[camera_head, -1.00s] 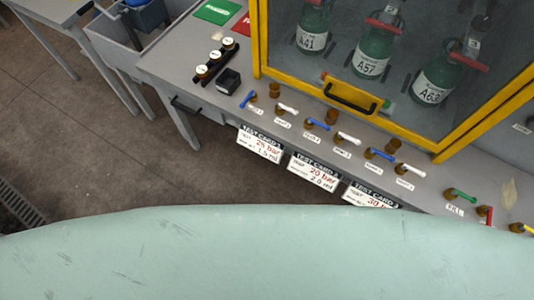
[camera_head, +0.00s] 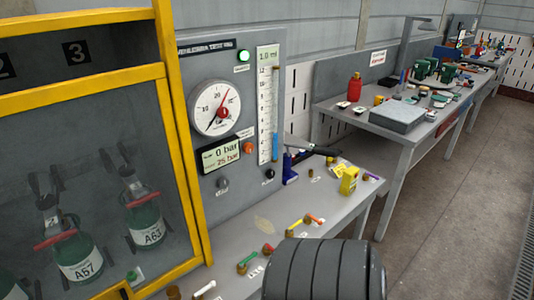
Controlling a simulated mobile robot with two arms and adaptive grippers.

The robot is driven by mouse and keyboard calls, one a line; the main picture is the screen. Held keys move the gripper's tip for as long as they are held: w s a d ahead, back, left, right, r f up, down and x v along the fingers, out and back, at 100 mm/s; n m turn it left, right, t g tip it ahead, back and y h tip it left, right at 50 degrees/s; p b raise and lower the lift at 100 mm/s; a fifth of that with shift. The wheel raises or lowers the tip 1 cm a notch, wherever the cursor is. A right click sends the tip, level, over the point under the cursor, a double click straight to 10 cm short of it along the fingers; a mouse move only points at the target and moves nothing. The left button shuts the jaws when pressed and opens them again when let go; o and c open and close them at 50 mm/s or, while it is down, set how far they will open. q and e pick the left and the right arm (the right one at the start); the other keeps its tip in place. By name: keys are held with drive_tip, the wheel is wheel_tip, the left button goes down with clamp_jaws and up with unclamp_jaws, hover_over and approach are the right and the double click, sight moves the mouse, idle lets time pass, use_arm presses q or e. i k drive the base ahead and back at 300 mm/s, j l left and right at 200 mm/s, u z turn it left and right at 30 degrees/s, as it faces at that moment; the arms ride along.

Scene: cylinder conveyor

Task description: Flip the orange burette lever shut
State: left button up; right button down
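An orange-red lever (camera_head: 315,219) on a small brown valve base stands on the bench below the gauge panel. It looks like the orange burette lever, but its label is too small to read. A yellow lever (camera_head: 295,223) is beside it on the left. The burette (camera_head: 268,105) is a tall scaled tube on the panel, with blue liquid in its lower part and a 1.0 ml display above. Neither gripper is in view. A dark ribbed part, probably mine, fills the bottom centre near the levers.
Red (camera_head: 268,249), green (camera_head: 248,263) and white (camera_head: 204,290) levers line the bench front. A yellow-framed cabinet (camera_head: 183,130) stands left. A blue tool (camera_head: 290,170) and a yellow device (camera_head: 349,180) stand behind the levers. The floor (camera_head: 455,200) at right is clear.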

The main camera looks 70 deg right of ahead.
sight(309, 216)
drive_tip(key=z, duration=2.65)
